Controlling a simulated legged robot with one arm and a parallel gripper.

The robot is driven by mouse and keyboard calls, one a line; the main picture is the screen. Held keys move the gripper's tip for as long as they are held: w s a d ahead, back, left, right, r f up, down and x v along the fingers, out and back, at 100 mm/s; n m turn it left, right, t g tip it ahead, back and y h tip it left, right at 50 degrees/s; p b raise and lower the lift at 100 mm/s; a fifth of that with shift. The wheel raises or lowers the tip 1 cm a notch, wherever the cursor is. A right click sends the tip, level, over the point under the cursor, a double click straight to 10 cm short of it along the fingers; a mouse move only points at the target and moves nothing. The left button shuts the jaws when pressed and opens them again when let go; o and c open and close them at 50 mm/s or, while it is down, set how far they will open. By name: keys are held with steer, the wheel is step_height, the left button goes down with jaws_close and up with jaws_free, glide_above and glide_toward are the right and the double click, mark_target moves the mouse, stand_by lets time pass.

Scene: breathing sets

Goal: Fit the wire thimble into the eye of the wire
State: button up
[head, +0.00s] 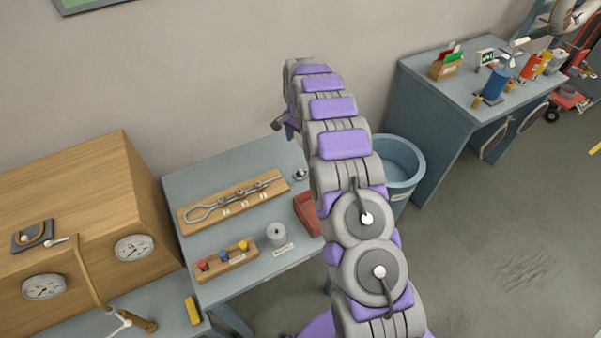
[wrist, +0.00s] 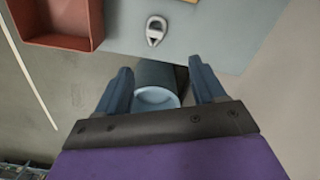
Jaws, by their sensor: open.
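The wire thimble (head: 300,174) is a small grey metal teardrop piece on the back right of the blue-grey table. In the wrist view the thimble (wrist: 155,31) lies beyond my fingertips, apart from them. The wire (head: 250,195) lies on a wooden board (head: 184,224), with clips along it. Its eye (head: 202,213) is an open loop at the left end. In the wrist view my gripper (wrist: 160,67) is open with nothing between its fingers. In the head view my gripper (head: 285,125) is partly hidden behind my arm.
A red tray (head: 308,214) sits at the table's right edge and shows in the wrist view (wrist: 90,40). A blue bucket (head: 402,160) stands right of the table. A small rack (head: 228,260) and a grey spool (head: 276,233) are at the front. A wooden cabinet (head: 90,190) stands left.

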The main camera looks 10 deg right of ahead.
glide_above(301, 171)
steer(key=f, duration=1)
steer(key=shift+w+a+f, duration=0.2)
steer(key=shift+a, duration=0.1)
steer(key=shift+s+d+f+b, duration=0.1)
steer(key=shift+d+f+b, duration=0.1)
steer(key=shift+f, duration=1.1)
steer(key=shift+s+d+f+b, duration=0.1)
steer(key=shift+d+f+b, duration=0.05)
steer(key=shift+f, duration=1.15)
steer(key=shift+r, duration=0.1)
steer(key=shift+c, duration=0.3)
steer(key=c, duration=1)
steer(key=shift+o, duration=0.2)
steer(key=shift+r, duration=0.1)
